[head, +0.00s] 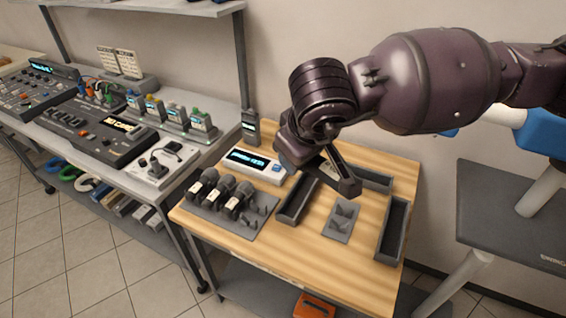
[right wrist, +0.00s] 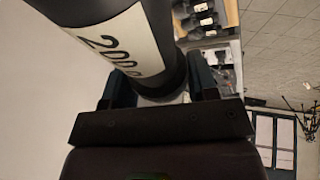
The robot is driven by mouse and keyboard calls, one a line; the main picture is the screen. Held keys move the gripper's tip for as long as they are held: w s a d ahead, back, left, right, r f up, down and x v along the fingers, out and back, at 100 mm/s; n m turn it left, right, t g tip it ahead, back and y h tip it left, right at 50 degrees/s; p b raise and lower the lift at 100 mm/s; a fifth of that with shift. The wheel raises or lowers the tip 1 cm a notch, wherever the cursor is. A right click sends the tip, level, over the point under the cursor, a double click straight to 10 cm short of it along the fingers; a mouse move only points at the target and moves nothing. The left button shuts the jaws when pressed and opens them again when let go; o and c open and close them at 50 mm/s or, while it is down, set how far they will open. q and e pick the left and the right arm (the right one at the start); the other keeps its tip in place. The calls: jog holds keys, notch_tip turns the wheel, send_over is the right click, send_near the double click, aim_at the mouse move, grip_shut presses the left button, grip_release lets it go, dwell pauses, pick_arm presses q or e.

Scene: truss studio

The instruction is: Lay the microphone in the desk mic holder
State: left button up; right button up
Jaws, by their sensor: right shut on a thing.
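My right gripper (right wrist: 165,90) is shut on the microphone (right wrist: 173,75), a dark cylinder with a white band (right wrist: 125,42) bearing black digits, only partly readable. A small grey plate with upright cradle prongs (head: 342,218), apparently the desk mic holder, lies below and in front of the gripper. Its cradle looks empty. My left gripper is in neither view.
Three labelled microphones lie on a grey rack (head: 240,225) at the left, beside empty prongs. Dark trays (head: 296,203) and (head: 393,232) flank the small plate. A display box (head: 255,166) and a handheld radio (head: 250,127) stand behind. The table's front strip is clear.

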jog(key=s+d+r+m+h, duration=0.2)
jog(key=d+r+m, duration=0.2)
jog(key=r, duration=0.1)
jog(key=w+a+m+g+h, duration=0.1)
jog(key=w+a+m, duration=0.3)
jog(key=w+a, duration=0.5)
jog(key=s+d+f+n+y, duration=0.1)
jog(key=s+f+n+y, duration=0.1)
jog(key=f+n, duration=0.3)
jog(key=s+d+f+n+y, duration=0.2)
jog(key=f+n, duration=0.4)
jog(key=n, duration=0.6)
jog(key=shift+s+d+f+g+y, duration=0.2)
jog(key=shift+s+g+y, duration=0.35)
jog(key=shift+y, duration=0.75)
jog(key=shift+s, duration=0.15)
